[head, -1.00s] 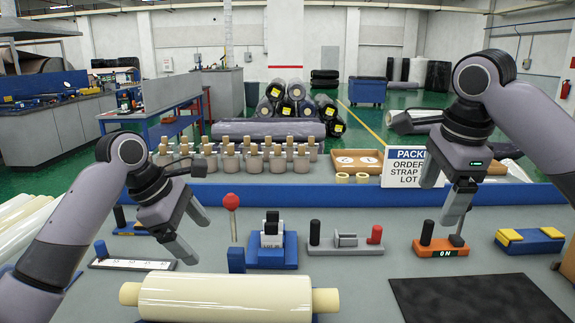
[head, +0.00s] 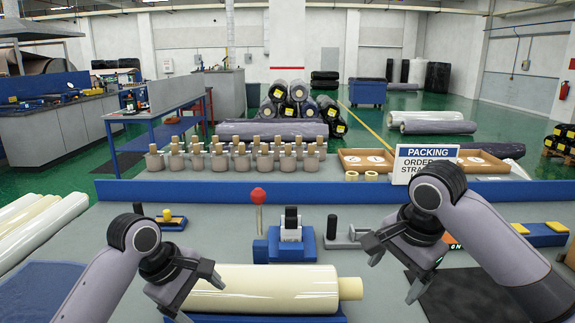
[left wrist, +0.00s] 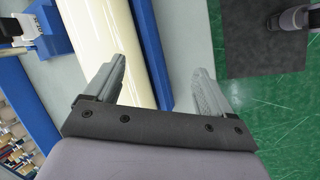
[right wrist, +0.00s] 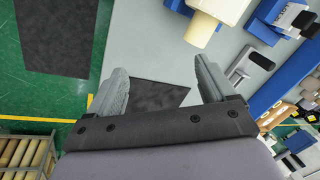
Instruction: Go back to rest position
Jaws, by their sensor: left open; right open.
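My left gripper (head: 196,299) is open and empty, at the left end of the cream wrapped roll (head: 268,290). In the left wrist view its open jaws (left wrist: 165,70) have nothing between them; the roll (left wrist: 118,45) lies below and to the left. My right gripper (head: 392,278) is open and empty, to the right of the roll's right end and apart from it. In the right wrist view its jaws (right wrist: 160,72) hang over the grey bench; the roll's end (right wrist: 203,28) shows at the top. Both arms are bent low near the bench's front.
A black mat (head: 462,298) lies at right, partly hidden by my right arm. A PACKING sign (head: 425,162) stands farther back.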

